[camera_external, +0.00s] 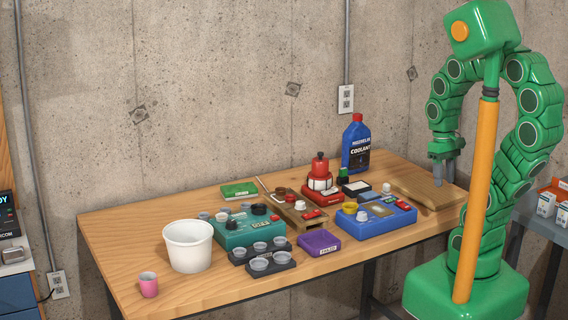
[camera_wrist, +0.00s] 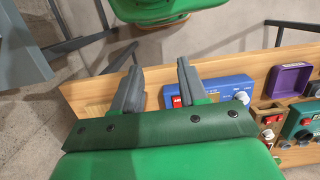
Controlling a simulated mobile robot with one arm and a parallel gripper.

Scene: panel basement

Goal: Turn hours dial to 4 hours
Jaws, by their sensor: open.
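My gripper (camera_external: 443,172) is open and empty, fingers pointing down, above the right end of the table beside a wooden board. In the wrist view its two grey fingers (camera_wrist: 158,88) are spread apart. Several panels with knobs stand on the table: a teal box (camera_external: 238,231) with black dials, a blue box (camera_external: 380,222) with a white and a yellow knob, and a wooden panel (camera_external: 297,208) with red and white parts. The blue box also shows in the wrist view (camera_wrist: 222,86), just beyond the fingers. I cannot tell which knob is the hours dial; markings are too small to read.
A white bucket (camera_external: 188,246) and pink cup (camera_external: 148,285) stand at the left. A purple tray (camera_external: 318,243) and dark cup holders (camera_external: 262,257) lie in front. A red container (camera_external: 320,172) and blue coolant bottle (camera_external: 356,147) stand tall at the back. A wooden board (camera_external: 425,190) lies under my gripper.

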